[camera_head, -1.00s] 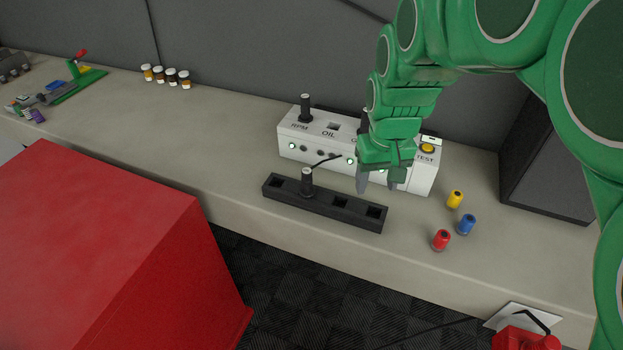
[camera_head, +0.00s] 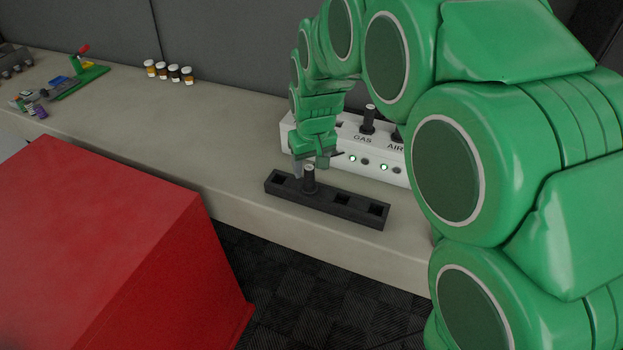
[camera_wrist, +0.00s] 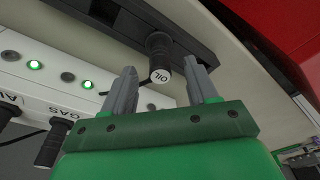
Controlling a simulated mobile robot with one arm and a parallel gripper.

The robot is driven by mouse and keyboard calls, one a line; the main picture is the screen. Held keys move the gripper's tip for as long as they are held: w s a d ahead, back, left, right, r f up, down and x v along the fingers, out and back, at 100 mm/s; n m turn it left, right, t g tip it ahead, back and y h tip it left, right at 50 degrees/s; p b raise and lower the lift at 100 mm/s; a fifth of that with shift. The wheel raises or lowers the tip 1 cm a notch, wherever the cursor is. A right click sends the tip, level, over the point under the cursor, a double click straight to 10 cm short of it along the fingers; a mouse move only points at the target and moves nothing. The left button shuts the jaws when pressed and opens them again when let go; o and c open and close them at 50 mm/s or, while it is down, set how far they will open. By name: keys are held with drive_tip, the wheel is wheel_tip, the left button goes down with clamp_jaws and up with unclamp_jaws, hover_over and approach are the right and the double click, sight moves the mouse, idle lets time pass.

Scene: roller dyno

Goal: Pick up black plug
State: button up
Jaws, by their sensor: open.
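The black plug (camera_head: 309,177) stands upright in a socket of the dark holder strip (camera_head: 351,210) on the bench. In the wrist view the plug (camera_wrist: 159,52) has a pale round end marked "OIL", and a dark cable runs from near it. My gripper (camera_head: 309,165) is just above and beside the plug in the head view. I see no contact between the fingers and the plug.
The white box (camera_head: 371,161) with lights stands behind the strip; a black GAS plug (camera_head: 368,121) stands up from it, close to my arm. A red block (camera_head: 110,250) is at front left. Several small jars (camera_head: 168,72) stand at the back.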

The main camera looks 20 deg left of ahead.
sight(309, 175)
drive_tip(key=shift+w+a+f, duration=0.15)
drive_tip(key=shift+w+f, duration=0.05)
drive_tip(key=shift+f, duration=0.65)
drive_tip(key=shift+w+a+f, duration=0.15)
drive_tip(key=shift+f, duration=0.75)
drive_tip(key=shift+w+a+f, duration=0.15)
drive_tip(key=shift+w+f, duration=0.05)
drive_tip(key=shift+f, duration=0.65)
drive_tip(key=c, duration=1)
drive_tip(key=shift+o, duration=0.2)
drive_tip(key=shift+r, duration=0.1)
